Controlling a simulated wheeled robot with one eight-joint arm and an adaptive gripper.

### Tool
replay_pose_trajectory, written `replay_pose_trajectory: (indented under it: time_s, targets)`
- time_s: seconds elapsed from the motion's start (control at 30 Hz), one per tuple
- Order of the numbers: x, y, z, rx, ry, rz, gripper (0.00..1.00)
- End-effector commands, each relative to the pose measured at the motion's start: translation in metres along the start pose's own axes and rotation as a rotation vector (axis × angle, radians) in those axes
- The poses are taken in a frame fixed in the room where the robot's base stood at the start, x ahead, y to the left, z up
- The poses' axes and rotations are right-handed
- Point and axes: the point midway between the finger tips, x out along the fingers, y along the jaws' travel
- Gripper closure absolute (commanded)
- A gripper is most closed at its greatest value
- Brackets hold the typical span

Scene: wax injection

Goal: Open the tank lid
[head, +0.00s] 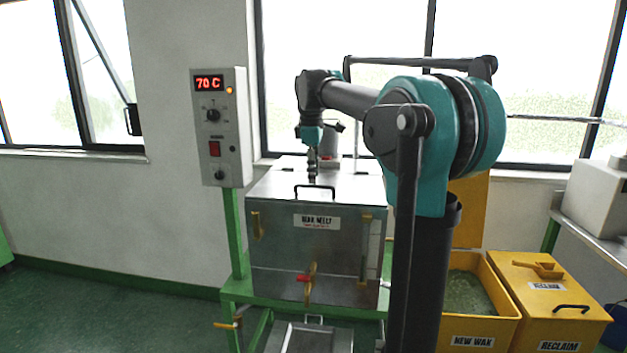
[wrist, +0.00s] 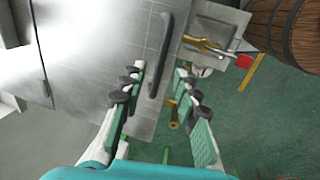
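The metal wax melt tank (head: 275,235) stands on a green frame in the head view. Its lid (head: 268,187) looks closed and flat on top. The lid's dark bar handle (head: 314,187) is near the front edge; it also shows in the wrist view (wrist: 162,55). My gripper (head: 312,176) points down just above the lid by the handle. In the wrist view my gripper (wrist: 158,75) has its fingers apart, with the handle lying lengthwise between and beyond the fingertips. I see no clear contact with the handle.
A control box (head: 224,125) reading 70 C stands on a green post left of the tank. A brass valve (head: 310,284) with a red part projects from the tank front. Yellow new wax (head: 478,328) and reclaim (head: 555,300) bins stand at right. Floor at left is clear.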

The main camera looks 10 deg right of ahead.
Motion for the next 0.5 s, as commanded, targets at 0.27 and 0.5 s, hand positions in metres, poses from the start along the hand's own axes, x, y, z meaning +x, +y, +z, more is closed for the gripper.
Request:
replay_pose_trajectory:
  time_s: [0.27,0.5]
  targets:
    - [0.025,0.0,0.0,0.0,0.0,0.0,0.69]
    - [0.027,0.0,0.0,0.0,0.0,0.0,0.69]
